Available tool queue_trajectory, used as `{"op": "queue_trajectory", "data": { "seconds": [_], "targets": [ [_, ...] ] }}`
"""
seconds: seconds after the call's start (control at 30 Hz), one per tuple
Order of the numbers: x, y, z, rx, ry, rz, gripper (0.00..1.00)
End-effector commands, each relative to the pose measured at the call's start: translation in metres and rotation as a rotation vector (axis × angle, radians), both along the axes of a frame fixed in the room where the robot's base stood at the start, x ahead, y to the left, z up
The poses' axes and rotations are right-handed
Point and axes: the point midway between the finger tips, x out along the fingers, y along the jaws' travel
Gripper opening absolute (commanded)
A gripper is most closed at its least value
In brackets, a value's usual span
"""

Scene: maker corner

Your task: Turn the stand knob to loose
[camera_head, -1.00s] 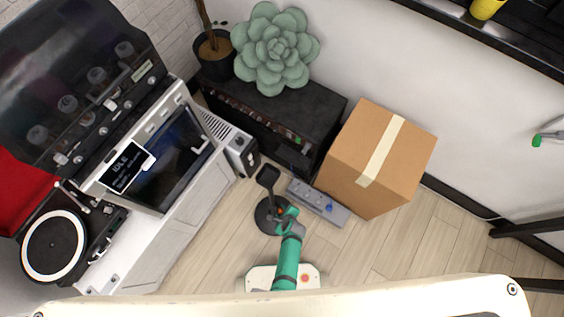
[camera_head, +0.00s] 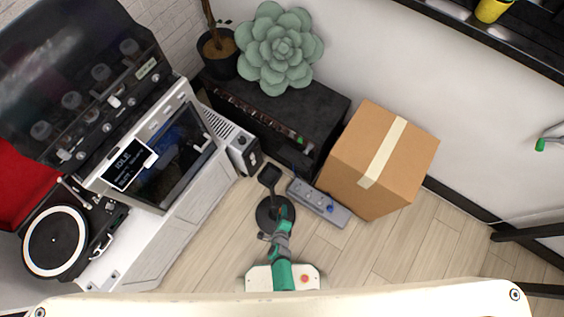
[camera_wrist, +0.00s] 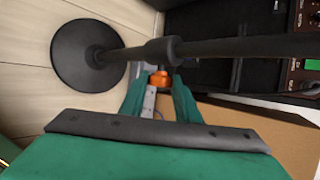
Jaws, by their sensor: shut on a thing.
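The stand (camera_head: 267,214) is black, with a round base on the floor, and shows below the middle of the head view. In the wrist view its round base (camera_wrist: 84,55) is at upper left and its dark pole (camera_wrist: 240,46) runs across to the right, with a thicker collar. The orange knob (camera_wrist: 160,78) sits at the collar, between my fingers. My gripper (camera_wrist: 160,92) has green fingers closed on the knob. In the head view my gripper (camera_head: 283,215) is over the stand's base and hides the knob.
A grey strip with a blue button (camera_head: 325,205) lies on the floor right of the stand. A cardboard box (camera_head: 375,155) stands behind it. A black cabinet (camera_head: 320,104) is at the back, a white machine (camera_head: 172,200) at left. Wooden floor is clear at right.

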Motion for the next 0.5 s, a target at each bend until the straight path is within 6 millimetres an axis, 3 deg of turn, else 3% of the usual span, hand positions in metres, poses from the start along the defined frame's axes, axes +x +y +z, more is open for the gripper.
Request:
{"op": "queue_trajectory", "data": {
  "seconds": [0.5],
  "targets": [
    [-0.0044, 0.0007, -0.0036, -0.101, -0.134, 0.001, 0.07]
  ]
}}
